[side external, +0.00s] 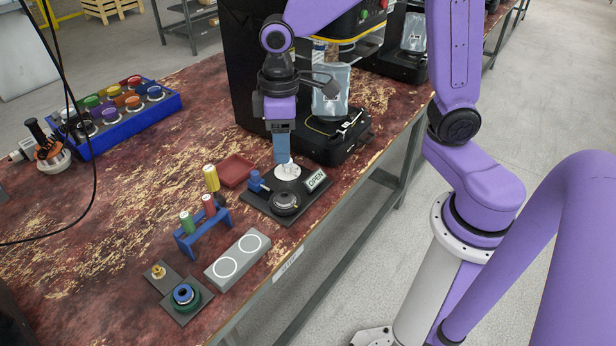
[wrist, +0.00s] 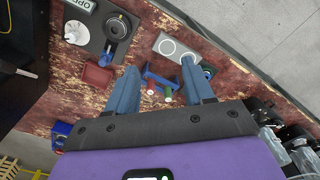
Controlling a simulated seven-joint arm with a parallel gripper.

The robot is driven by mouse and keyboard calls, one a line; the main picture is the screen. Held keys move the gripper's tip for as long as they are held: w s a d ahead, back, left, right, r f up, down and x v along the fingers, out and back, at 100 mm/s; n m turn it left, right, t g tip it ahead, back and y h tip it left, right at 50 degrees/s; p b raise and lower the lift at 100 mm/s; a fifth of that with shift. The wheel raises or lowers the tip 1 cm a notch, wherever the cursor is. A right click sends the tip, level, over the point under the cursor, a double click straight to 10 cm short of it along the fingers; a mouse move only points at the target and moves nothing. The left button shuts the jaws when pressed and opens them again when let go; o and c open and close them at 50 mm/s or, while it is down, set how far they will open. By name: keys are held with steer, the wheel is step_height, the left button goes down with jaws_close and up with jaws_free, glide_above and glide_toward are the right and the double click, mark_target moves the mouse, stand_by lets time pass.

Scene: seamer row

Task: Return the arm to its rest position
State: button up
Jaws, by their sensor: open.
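My gripper (side external: 282,160) hangs over the work bench (side external: 140,200), fingers pointing down. In the wrist view my gripper (wrist: 160,72) has its two blue fingers spread wide, with nothing held between them. In the side view the fingertips overlap the top of a white round piece (side external: 288,171) on a black base plate (side external: 262,205). In the wrist view that white piece (wrist: 76,33) lies off to the left of the fingers, so they look apart from it. The plate also carries a dark round fixture (side external: 285,203), a blue part and an "OPEN" sign (side external: 316,181).
A red tray (side external: 237,170), yellow cylinder (side external: 211,177), blue rack (side external: 203,234) with red and green cylinders, and grey two-ring block (side external: 238,260) stand nearby. A black machine (side external: 245,70) rises close behind my gripper. A blue crate (side external: 130,120) of colored-top jars sits left. Bare bench lies between.

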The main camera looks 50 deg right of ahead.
steer(key=s+d+n, duration=0.2)
steer(key=s, duration=0.8)
steer(key=s+d+n, duration=0.2)
steer(key=s+d, duration=0.1)
steer(key=s, duration=0.7)
steer(key=shift+d+r, duration=0.3)
